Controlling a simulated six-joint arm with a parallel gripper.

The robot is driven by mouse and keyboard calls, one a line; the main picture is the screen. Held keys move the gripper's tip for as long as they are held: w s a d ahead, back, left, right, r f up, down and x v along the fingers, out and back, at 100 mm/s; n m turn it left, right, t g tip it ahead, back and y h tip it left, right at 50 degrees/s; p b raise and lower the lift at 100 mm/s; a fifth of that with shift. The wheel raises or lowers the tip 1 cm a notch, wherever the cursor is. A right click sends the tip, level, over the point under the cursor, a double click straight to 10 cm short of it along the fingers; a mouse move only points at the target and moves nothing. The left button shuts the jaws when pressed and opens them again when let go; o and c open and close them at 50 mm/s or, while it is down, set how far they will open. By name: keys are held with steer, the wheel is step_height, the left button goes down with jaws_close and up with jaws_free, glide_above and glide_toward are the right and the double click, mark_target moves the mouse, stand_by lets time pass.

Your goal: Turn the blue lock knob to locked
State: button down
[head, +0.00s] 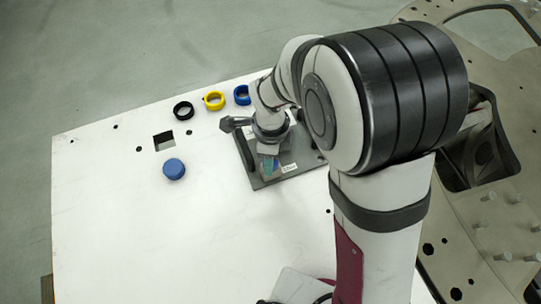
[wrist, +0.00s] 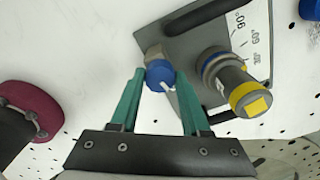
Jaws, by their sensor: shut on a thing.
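The blue lock knob (wrist: 160,75) shows in the wrist view on a corner of the grey turret plate (wrist: 190,48), with a white mark on its face pointing down. My gripper (wrist: 160,76) has its teal fingers on either side of the knob and is shut on it. On the plate to the right stands a grey turret post (wrist: 226,80) with blue and yellow bands, beside a white angle scale (wrist: 250,30). In the head view my gripper (head: 268,167) is low over the plate (head: 257,183), and my arm hides the knob there.
A black ring (head: 183,111), a yellow ring (head: 214,100) and a blue ring (head: 242,95) lie along the back of the white table (head: 130,230). A blue round piece (head: 174,169) sits near a square hole (head: 163,141). The front left of the table is clear.

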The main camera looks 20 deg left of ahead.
steer(key=shift+m, duration=1.6)
steer(key=shift+c, duration=1.8)
jaws_free()
step_height(320, 180, up, 16)
steer(key=shift+d+f, duration=0.1)
